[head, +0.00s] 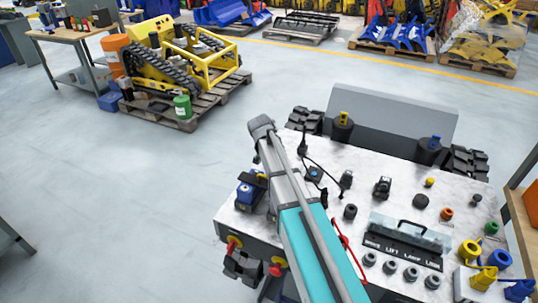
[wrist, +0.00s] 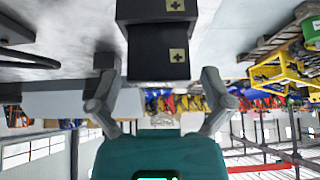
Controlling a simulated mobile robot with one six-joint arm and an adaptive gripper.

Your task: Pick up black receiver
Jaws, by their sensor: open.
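In the wrist view a black block (wrist: 158,62) with a pale yellow plus label lies between and beyond the fingers of my gripper (wrist: 159,78). A second black block face (wrist: 150,10) with a like label adjoins it. I cannot tell for sure whether this is the black receiver. My gripper is open, one finger on each side of the block, with gaps on both sides. In the head view a blue, black and yellow device (head: 250,190) sits at the left edge of the white worktop (head: 285,215), beside my arm. My arm hides part of the worktop there.
The worktop holds a small black box with a cable (head: 315,173), black fittings (head: 382,187), a clear-covered panel (head: 410,235) and coloured caps (head: 470,250). A yellow tracked machine (head: 170,65) stands on a pallet at the upper left. The floor between is clear.

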